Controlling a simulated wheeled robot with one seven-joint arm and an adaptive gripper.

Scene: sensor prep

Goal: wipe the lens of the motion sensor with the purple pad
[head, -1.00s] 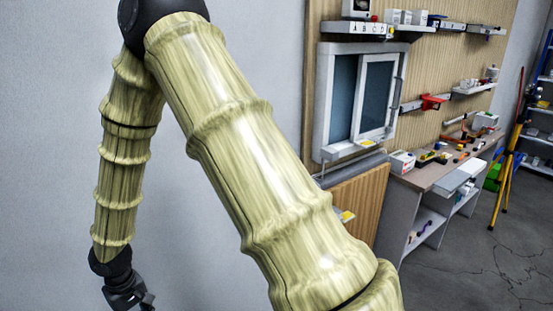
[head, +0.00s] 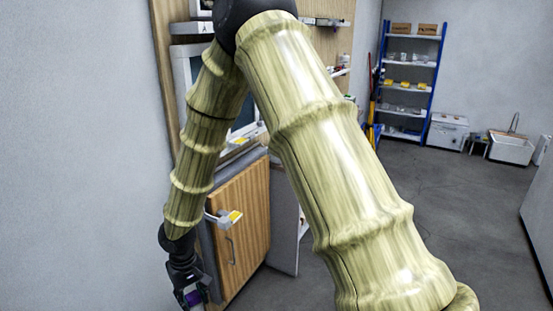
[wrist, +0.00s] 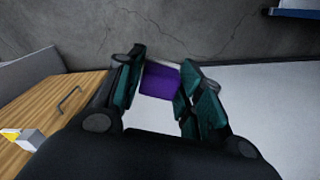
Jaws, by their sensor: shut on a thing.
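The purple pad (wrist: 160,81) is held between the dark teal fingers of my gripper (wrist: 162,88) in the wrist view. My gripper (head: 190,292) hangs low at the left in the head view, close to the wooden cabinet, with a bit of the purple pad (head: 194,297) showing. My own arm covers much of the wall and work area in the head view.
A wooden cabinet door (head: 243,222) with a handle is beside my gripper. A small white piece with a yellow top (head: 225,216) sticks out at its front. A blue shelf rack (head: 408,85) and white bins (head: 510,148) stand far back. Grey floor is open at the right.

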